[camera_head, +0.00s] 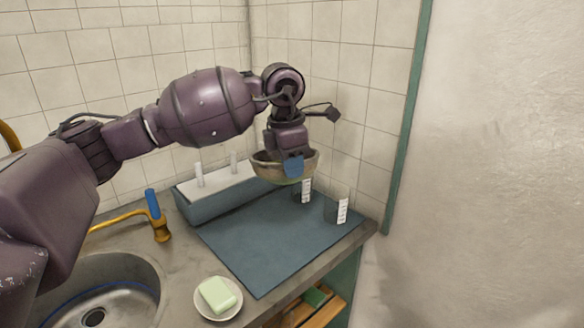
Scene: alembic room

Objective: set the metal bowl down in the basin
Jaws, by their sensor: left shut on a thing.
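My left gripper (292,164) is shut on the metal bowl (264,169), with a blue fingertip over the bowl's near side. The bowl looks brownish and roughly level. It is held in the air over the back part of the blue-grey mat, beside the rack. The basin (137,285) is the round steel sink at the lower left, with a dark drain and a blue line around its inside. It is well to the left of the bowl and partly cut off by the frame. My right gripper is not in view.
A brass tap (159,225) with a blue handle stands behind the basin. A soap dish (229,315) with green soap (217,293) sits right of the basin. Two labelled beakers (333,212) (298,195) stand on the mat (265,245). A blue-grey rack (205,208) stands at the back wall.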

